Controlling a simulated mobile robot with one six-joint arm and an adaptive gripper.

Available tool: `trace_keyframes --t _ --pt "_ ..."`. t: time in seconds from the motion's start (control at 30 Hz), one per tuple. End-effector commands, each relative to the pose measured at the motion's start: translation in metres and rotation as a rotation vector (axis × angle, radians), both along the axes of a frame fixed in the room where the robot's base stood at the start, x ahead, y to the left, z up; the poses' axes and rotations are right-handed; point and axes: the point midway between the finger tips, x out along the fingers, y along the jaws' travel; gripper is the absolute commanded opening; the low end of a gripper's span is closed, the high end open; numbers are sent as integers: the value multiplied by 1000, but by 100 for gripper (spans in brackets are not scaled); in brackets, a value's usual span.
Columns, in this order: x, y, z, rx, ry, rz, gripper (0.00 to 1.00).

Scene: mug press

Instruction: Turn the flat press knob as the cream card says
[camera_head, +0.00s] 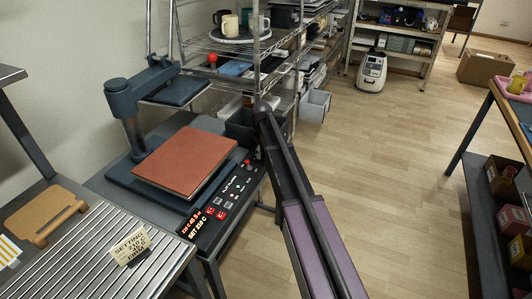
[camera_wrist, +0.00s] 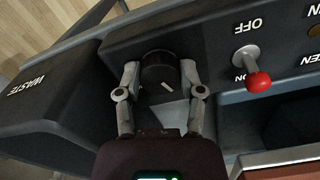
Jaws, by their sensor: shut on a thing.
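The black press knob (camera_wrist: 158,72) sits at the end of the control panel in the wrist view. A short white mark on its face slants toward the picture's lower right. My gripper (camera_wrist: 160,78) is shut on the knob, one finger on each side. In the head view my arm hides the knob and gripper. The cream card (camera_head: 130,248) stands on the ribbed counter; its small print includes what looks like "210", the rest unclear. The flat press (camera_head: 125,125) has its upper plate swung aside and a reddish-brown pad (camera_head: 187,160) on its base. The panel display (camera_head: 191,222) glows red and yellow.
A red-tipped ON/OFF lever (camera_wrist: 257,79) stands close right of the knob. A dark bin marked WASTE (camera_wrist: 45,92) adjoins it on the left. A wire rack (camera_head: 225,45) with mugs stands behind.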

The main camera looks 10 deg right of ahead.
Motion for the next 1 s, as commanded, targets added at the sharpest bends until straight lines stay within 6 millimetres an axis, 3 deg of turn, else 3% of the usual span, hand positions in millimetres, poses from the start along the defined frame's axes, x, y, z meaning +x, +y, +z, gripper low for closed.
trace_keyframes --t 0.37,0.4,0.5,1.0 --pt "3 4 0 8 -6 4 3" --pt "3 4 0 8 -7 3 62" --pt "2 3 0 6 -5 3 85" --pt "0 1 2 3 -1 0 85"
